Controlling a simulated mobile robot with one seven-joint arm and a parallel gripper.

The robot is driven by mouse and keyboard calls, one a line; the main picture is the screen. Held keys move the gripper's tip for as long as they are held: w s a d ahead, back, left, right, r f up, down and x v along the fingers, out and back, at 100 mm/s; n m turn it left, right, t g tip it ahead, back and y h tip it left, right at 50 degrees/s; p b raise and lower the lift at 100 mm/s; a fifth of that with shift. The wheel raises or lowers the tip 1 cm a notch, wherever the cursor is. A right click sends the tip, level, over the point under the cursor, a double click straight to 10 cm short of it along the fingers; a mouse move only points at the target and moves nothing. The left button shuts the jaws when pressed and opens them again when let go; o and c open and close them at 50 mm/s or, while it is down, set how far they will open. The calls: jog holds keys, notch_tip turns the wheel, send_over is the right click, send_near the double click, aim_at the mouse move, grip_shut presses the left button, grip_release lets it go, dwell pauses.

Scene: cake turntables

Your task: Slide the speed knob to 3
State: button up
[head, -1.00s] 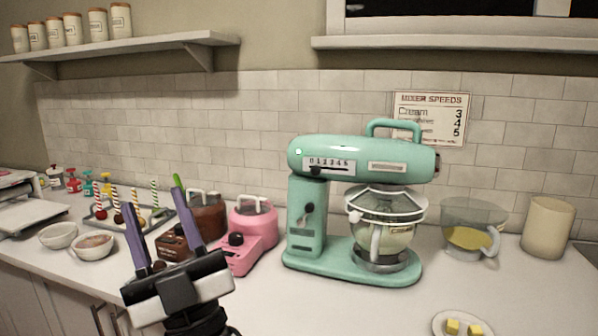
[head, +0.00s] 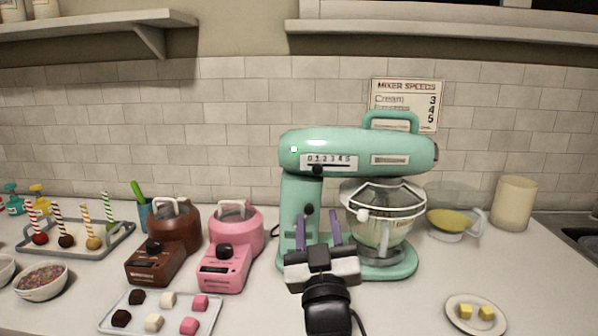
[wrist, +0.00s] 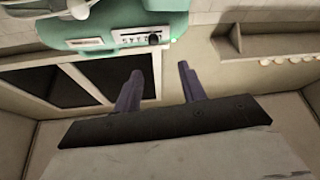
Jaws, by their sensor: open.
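The speed knob (head: 317,170) is a small black knob just under the numbered scale (head: 330,160) on the side of the teal stand mixer (head: 300,143). In the head view it sits below about the 2. The knob (wrist: 154,39) and scale also show in the wrist view, upside down, near the top. My gripper (head: 320,232) has two purple fingers, open and empty, pointing up in front of the mixer's column, below the knob and apart from it. The gripper (wrist: 160,88) hides part of the mixer's base in the head view.
A glass bowl (head: 383,225) hangs under the mixer head. A pink machine (head: 225,266) and a brown machine (head: 155,262) stand to the left, with a tray of sweets (head: 205,323) in front. A butter plate (head: 462,325) lies at front right. A speed sign (head: 405,92) hangs behind.

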aim_at(318, 174)
jog(key=p+x, duration=0.1)
jog(key=x, duration=0.3)
jog(key=d+p+x, duration=0.1)
jog(key=p+x, duration=0.1)
jog(key=x, duration=0.3)
jog(key=p+x, duration=0.2)
jog(key=x, duration=0.2)
jog(key=shift+w+d+f, duration=0.1)
jog(key=shift+w+f, duration=0.15)
jog(key=shift+w, duration=0.4)
grip_shut()
